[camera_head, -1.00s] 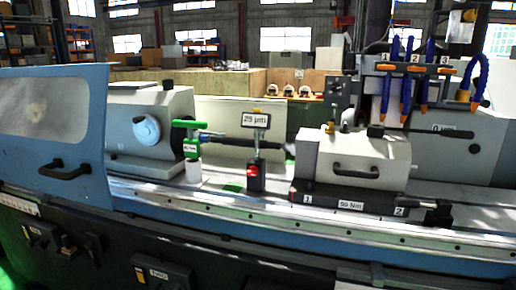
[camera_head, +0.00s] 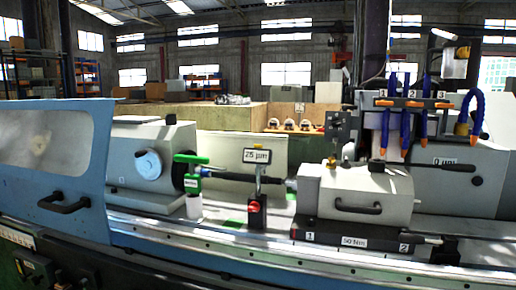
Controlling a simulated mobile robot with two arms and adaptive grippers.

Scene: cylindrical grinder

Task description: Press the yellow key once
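I cannot make out a yellow key in this view. The grey and blue cylindrical grinder (camera_head: 270,243) fills the lower part of the picture. Dark control boxes on its front show at the lower left, one with a small label (camera_head: 24,266); they are dark and partly cut off. Neither of my grippers is in view.
A blue sliding door (camera_head: 97,150) with a black handle covers the machine's left end. A green-handled tool (camera_head: 192,178), a display reading 25 µm (camera_head: 257,156) and a grey tailstock (camera_head: 355,195) stand along the bed. Orange-tipped blue hoses (camera_head: 405,125) hang at the right.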

